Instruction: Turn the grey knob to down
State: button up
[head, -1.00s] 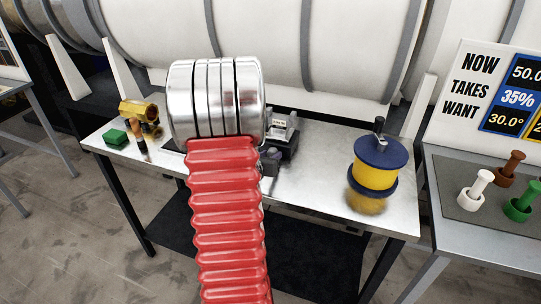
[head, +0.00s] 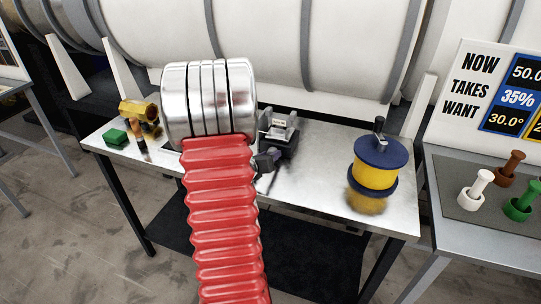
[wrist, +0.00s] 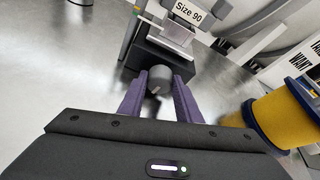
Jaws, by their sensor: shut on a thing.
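The grey knob (wrist: 160,77) sticks out from the front of a dark device (wrist: 152,54) with a "Size 90" label, in the wrist view. My gripper (wrist: 159,88) has its two purple fingers on either side of the knob and is shut on it. Which way the knob points is hard to tell. In the head view the device (head: 279,131) stands on the metal table, right of my red arm. The knob is too small to make out there.
A yellow and navy spool (head: 375,172) stands on the metal table (head: 318,170) to the right. A green block (head: 115,137) and a yellow part (head: 137,109) lie at the left end. Bare tabletop lies between device and spool.

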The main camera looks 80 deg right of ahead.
jog(key=shift+g, duration=0.3)
jog(key=o, duration=1.1)
jog(key=shift+c, duration=0.2)
jog(key=shift+a, duration=0.1)
jog(key=v, duration=1.3)
jog(key=shift+a+r, duration=0.1)
jog(key=shift+a, duration=0.2)
